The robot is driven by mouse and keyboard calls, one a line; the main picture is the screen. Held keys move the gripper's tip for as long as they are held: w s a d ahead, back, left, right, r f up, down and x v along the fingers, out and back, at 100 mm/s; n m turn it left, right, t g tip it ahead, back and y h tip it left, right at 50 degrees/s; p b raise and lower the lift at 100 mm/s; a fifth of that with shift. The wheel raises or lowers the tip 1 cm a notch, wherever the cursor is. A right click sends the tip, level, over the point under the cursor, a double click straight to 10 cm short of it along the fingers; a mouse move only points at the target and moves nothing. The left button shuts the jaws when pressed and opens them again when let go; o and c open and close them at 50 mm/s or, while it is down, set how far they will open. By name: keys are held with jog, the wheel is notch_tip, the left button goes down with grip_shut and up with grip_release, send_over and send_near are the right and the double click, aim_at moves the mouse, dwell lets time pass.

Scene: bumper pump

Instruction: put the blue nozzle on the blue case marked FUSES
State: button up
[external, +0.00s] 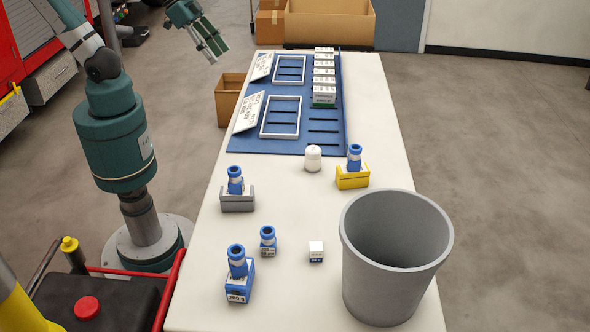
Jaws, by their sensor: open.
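Several blue nozzle-like pieces with dark open tops stand on the white table. One (237,256) stands in a blue case (238,287) with a white label at the front left. One (236,179) is in a grey holder (238,203), and one (354,156) is in a yellow holder (352,179). A smaller blue piece (267,237) with a pale label at its foot stands beside the blue case. A small white and blue box (316,252) is to its right. I cannot read FUSES on any label. My gripper (216,52) is open and empty, high at the upper left, far from these pieces.
A large grey bin (395,250) fills the front right. A white cap-like piece (313,158) stands mid-table. A blue board (290,141) with white frames, signs and a row of white boxes (324,75) covers the back. A brown box (229,100) is beside the table.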

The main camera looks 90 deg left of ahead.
jog(key=s+a+f+n, duration=0.1)
jog(key=s+a, duration=0.4)
jog(key=shift+f+n+y, duration=0.3)
jog(key=shift+y, duration=0.1)
